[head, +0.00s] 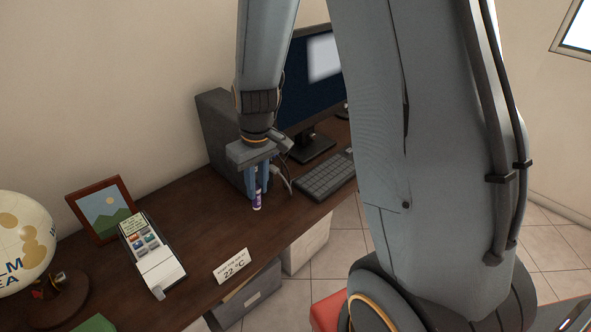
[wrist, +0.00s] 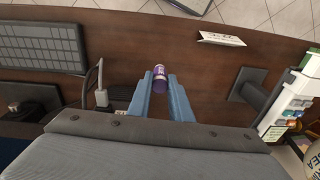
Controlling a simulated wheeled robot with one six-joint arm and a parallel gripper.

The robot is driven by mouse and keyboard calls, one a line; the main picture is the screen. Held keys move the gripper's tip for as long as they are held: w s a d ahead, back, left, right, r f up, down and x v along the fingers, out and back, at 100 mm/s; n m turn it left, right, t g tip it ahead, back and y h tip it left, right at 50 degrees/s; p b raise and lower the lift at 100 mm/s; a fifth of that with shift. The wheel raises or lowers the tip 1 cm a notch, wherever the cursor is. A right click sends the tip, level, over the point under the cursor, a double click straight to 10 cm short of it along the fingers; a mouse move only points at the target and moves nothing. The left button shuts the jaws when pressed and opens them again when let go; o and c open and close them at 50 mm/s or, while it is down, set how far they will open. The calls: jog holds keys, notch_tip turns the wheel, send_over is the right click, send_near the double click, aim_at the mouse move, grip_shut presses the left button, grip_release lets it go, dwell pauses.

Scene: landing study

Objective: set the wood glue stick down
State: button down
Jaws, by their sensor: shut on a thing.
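The wood glue stick (head: 257,199) is a small purple and white tube. It stands roughly upright between the blue fingers of my gripper (head: 256,184), over the dark wooden desk (head: 204,211). In the wrist view the glue stick (wrist: 159,82) sits at the tips of the two fingers of my gripper (wrist: 160,88), which are shut on it. Its lower end is close to the desk top; I cannot tell whether it touches. Part of its upper body is hidden by the fingers.
A keyboard (head: 327,177), monitor (head: 310,85) and dark computer case (head: 216,125) stand close by. A cable (wrist: 98,76) lies beside my gripper. A temperature card (head: 231,266), card reader (head: 152,253), picture frame (head: 103,209) and globe (head: 22,235) stand left. Bare desk lies between.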

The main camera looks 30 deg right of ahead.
jog(key=shift+n+h, duration=0.4)
jog(key=d+f, duration=0.1)
jog(key=f, duration=0.1)
jog(key=s+d+f, duration=0.1)
jog(key=f, duration=0.2)
jog(key=s+d+f, duration=0.1)
jog(key=f, duration=0.2)
jog(key=shift+s, duration=0.1)
jog(key=c, duration=1.6)
grip_release()
jog(key=shift+r+b, duration=0.15)
jog(key=shift+b, duration=0.15)
